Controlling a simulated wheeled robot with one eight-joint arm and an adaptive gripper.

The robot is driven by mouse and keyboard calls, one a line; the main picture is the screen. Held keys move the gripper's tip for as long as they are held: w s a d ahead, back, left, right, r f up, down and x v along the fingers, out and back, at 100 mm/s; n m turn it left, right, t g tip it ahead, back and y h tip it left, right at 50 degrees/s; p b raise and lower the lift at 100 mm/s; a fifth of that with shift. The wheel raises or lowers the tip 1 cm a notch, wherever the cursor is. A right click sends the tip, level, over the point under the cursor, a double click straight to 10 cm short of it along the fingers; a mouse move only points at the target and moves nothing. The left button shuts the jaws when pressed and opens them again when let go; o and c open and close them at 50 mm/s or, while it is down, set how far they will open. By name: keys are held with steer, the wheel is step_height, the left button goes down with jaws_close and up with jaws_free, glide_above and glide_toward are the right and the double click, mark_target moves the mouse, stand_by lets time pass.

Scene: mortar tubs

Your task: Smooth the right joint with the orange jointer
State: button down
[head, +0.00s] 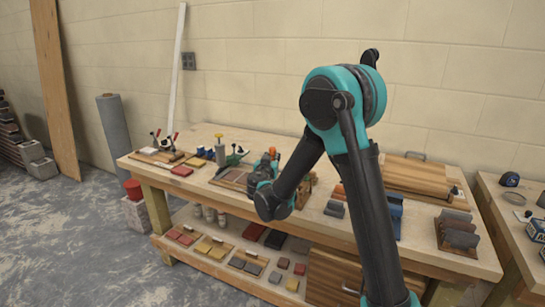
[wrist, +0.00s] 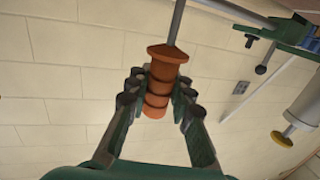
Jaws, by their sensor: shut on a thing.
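My gripper (wrist: 160,92) is shut on the orange jointer (wrist: 158,85). Its ribbed orange handle sits between the two fingers, and its grey metal shank runs up out of the top of the wrist view. In the head view my gripper (head: 265,170) is over the workbench, left of the middle, partly hidden by my own arm. A brown panel in a pale frame (head: 232,178) lies on the bench just left of my gripper. I cannot make out the right joint, and the jointer's working end is out of the wrist view.
A green clamp (head: 234,155) and a grey cylinder with a yellow top (head: 220,153) stand behind the panel. A wooden case (head: 415,178) and a rack of grey pieces (head: 458,233) stand to the right.

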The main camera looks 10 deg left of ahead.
steer(key=shift+f, duration=0.2)
steer(key=shift+s+a, duration=0.1)
steer(key=shift+s, duration=0.05)
steer(key=shift+s+a, duration=0.15)
steer(key=shift+s, duration=0.4)
steer(key=shift+s+a, duration=0.1)
steer(key=shift+s, duration=0.05)
steer(key=shift+s+a, duration=0.15)
steer(key=shift+s, duration=0.4)
stand_by(0.4)
steer(key=shift+s+a, duration=0.25)
steer(key=shift+s, duration=0.4)
steer(key=shift+s+a, duration=0.2)
steer(key=shift+s, duration=0.5)
